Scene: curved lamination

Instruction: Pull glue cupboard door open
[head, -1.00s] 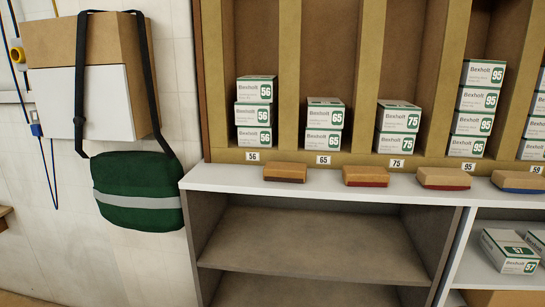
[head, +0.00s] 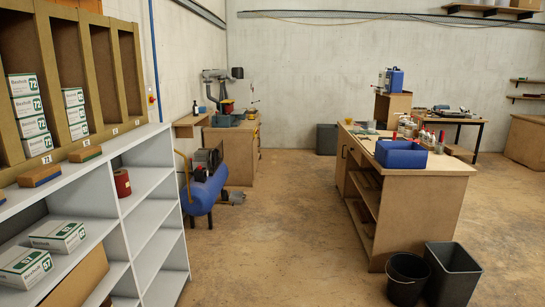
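I cannot make out the glue cupboard or its door for certain in the head view. A wooden workbench (head: 428,182) stands right of centre, with open shelves on its left side and what looks like a door panel at its far left end. A blue crate (head: 401,154) and several bottles stand on its top. Neither of my grippers is in view.
A white shelf unit (head: 152,213) with boxes lines the left side. A blue compressor (head: 205,188) stands beyond it. A black bucket (head: 407,278) and a dark bin (head: 453,274) stand in front of the workbench. The floor (head: 275,225) between is clear.

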